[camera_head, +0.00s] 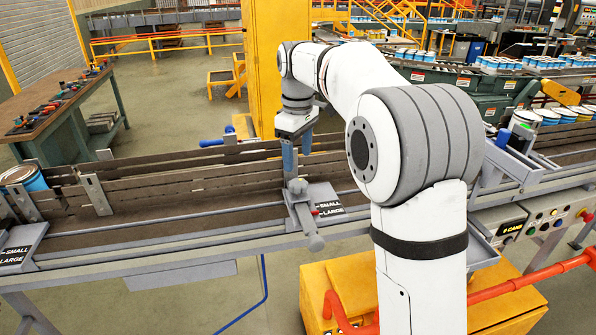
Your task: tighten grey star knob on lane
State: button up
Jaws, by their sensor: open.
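My gripper (298,164) hangs fingers-down over the lane, with its two blue fingers apart. A small grey knob (297,187) sits just below the fingertips, on a grey bracket at the near side of the lane (180,205). The left fingertip appears close to the knob; I cannot tell whether it touches. The knob's star shape is too small to make out. A grey cylindrical handle (315,241) and a small red tip (315,212) show on the same bracket, nearer the front edge. A dark plate marked SMALL and LARGE (328,208) lies to the right.
A second SMALL/LARGE plate (15,255) and a can (24,179) are at the far left. A yellow column (275,65) stands behind the lane. A control panel (545,222) and an orange rail (500,290) are at the right. My arm hides part of the lane.

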aim_at(298, 182)
notch_tip(298, 182, down, 7)
jog(key=shift+f+p, duration=0.15)
jog(key=shift+p, duration=0.55)
jog(key=c, duration=1)
